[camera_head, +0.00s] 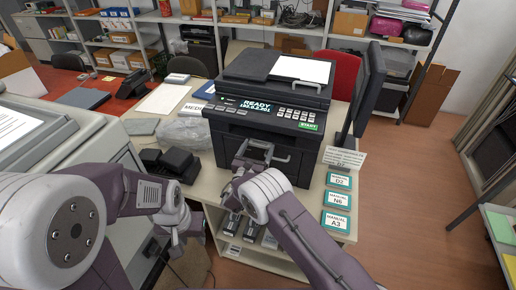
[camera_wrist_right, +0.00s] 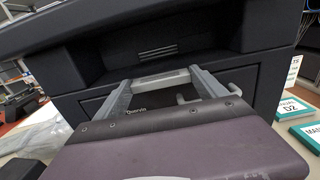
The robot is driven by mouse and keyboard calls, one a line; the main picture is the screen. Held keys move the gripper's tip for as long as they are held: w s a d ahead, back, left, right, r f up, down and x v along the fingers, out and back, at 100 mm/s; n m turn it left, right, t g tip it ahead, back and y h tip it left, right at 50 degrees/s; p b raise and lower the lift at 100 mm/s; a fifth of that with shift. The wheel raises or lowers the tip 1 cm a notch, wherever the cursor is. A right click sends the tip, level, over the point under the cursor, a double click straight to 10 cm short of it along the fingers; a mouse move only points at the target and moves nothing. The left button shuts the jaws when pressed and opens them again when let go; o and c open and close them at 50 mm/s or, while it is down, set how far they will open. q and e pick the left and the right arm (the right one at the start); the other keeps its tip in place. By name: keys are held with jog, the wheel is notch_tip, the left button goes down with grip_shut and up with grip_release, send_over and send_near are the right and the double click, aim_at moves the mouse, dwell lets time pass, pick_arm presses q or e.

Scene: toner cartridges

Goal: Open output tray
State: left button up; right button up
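The black printer (camera_head: 268,100) stands on the light table, its screen reading READY. It fills the back of the right wrist view (camera_wrist_right: 225,30). My right gripper (camera_head: 262,150) is at the printer's lower front. In the right wrist view its two grey fingers (camera_wrist_right: 163,88) are spread wide and point at the front recess. A light grey bar (camera_wrist_right: 162,80) lies across between the fingertips; I cannot tell whether they touch it. No output tray is seen pulled out. My left gripper (camera_head: 174,238) hangs low at the table's front left, away from the printer; its opening is unclear.
Teal-edged manual cards (camera_head: 338,200) lie right of the printer, below a white sign (camera_head: 344,157). A black device (camera_head: 170,163) and a clear plastic bag (camera_head: 185,133) lie to its left. A monitor (camera_head: 368,88) stands at right. Floor at right is clear.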

jog(key=c, duration=1.3)
jog(key=v, duration=0.7)
jog(key=shift+s+p, duration=0.1)
jog(key=shift+p, duration=0.2)
jog(key=o, duration=2)
jog(key=s+d+r, duration=0.2)
jog(key=d+r, duration=0.1)
jog(key=s+d+r+b, duration=0.1)
jog(key=d+r, duration=0.2)
jog(key=r, duration=0.1)
jog(key=s+d+r, duration=0.2)
jog(key=d+r, duration=0.2)
jog(key=shift+s, duration=0.35)
